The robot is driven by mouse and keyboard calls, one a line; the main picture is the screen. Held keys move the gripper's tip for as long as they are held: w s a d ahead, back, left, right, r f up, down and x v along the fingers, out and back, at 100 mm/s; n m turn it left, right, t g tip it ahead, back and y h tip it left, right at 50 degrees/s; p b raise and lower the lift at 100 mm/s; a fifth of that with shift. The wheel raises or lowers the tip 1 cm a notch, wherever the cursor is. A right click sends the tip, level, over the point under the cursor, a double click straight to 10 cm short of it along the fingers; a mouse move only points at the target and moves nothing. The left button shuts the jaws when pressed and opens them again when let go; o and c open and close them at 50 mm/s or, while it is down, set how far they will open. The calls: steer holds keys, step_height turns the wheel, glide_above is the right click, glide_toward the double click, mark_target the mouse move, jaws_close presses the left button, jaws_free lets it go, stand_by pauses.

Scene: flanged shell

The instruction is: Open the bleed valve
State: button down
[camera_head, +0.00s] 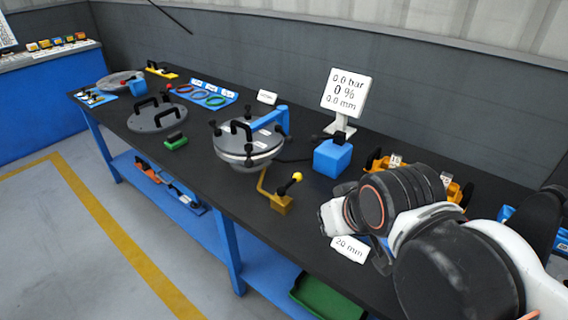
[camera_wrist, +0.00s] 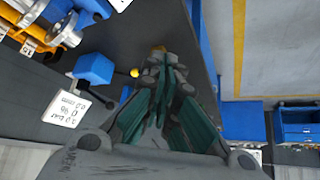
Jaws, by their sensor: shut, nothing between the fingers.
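The bleed valve (camera_head: 282,203) appears to be the small brass-yellow block at the bench's front edge, with a black lever tipped by a yellow ball. A yellow pipe joins it to the grey flanged shell (camera_head: 247,160), whose lid has black handles and knobs. In the wrist view, the yellow ball (camera_wrist: 134,73) shows left of my fingertips, and a brass part is partly hidden beyond them. My gripper (camera_wrist: 163,72) is shut and empty, apparently apart from the lever. In the head view my arm largely hides the gripper, to the right of the valve.
A display (camera_head: 347,93) reads 0.0 bar, 0 %, 0.0 mm. A blue box (camera_head: 332,158) stands below it, with orange holders (camera_head: 457,190) to the right. A grey lid plate (camera_head: 157,117) and coloured rings lie left. Bench surface between valve and arm looks clear.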

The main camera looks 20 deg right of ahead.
steer(key=w+r+n+g+y+p, duration=0.1)
steer(key=w+r+n+g+p, duration=0.3)
steer(key=w, duration=1.3)
steer(key=w+f+n+y+p, duration=0.1)
steer(key=w+f+n+p, duration=0.2)
steer(key=w, duration=1.3)
step_height(320, 180, down, 4)
steer(key=p, duration=0.2)
steer(key=shift+w+d+p, duration=0.2)
steer(key=shift+d+p, duration=0.1)
steer(key=shift+d, duration=0.1)
steer(key=shift+f, duration=0.1)
